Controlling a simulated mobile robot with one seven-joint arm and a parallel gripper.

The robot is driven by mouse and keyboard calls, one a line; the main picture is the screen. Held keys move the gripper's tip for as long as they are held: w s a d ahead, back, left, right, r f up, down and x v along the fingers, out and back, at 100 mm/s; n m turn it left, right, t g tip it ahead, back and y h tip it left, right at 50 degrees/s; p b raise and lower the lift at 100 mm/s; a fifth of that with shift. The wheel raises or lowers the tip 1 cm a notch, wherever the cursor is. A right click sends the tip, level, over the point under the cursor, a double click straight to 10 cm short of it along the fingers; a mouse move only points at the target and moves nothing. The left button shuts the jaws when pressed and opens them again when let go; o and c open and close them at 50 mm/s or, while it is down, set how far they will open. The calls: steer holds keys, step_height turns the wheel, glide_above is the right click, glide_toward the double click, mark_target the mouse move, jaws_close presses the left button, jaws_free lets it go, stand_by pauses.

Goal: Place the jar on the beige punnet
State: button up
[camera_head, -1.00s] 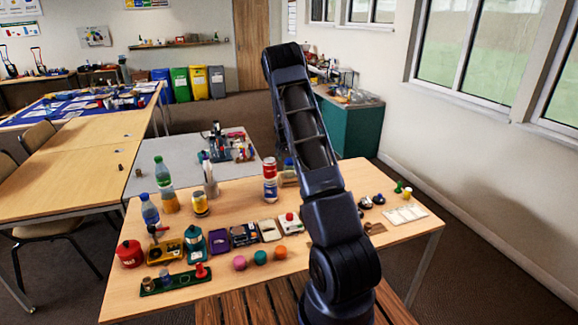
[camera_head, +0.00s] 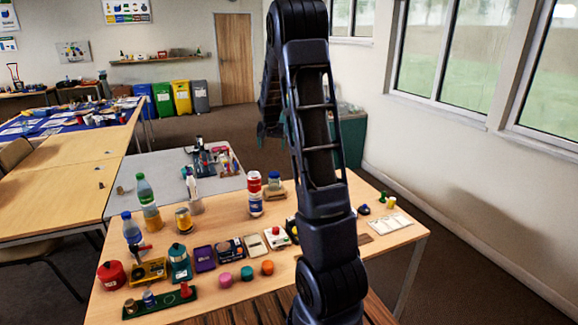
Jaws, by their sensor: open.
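My arm rises in front of the table's right part. My gripper (camera_head: 269,131) hangs beyond the arm, above and behind the jar, partly hidden by my arm links. It is open and apart from the jar.
A white tray (camera_head: 390,223) lies at the right. My arm hides part of the tabletop.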

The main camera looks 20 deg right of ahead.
steer(key=s+a+r+n, duration=0.2)
steer(key=s+a+r, duration=0.2)
steer(key=s+r, duration=0.65)
steer(key=s+a+r+n, duration=0.1)
steer(key=s+a+n, duration=0.1)
steer(key=s, duration=1.5)
steer(key=s+a+n+y, duration=0.1)
steer(key=s+a, duration=0.3)
steer(key=s, duration=1.3)
steer(key=shift+s+a+r+n+t, duration=0.2)
steer(key=shift+r+n+t, duration=0.1)
steer(key=shift+r+n, duration=0.1)
steer(key=shift+d, duration=0.1)
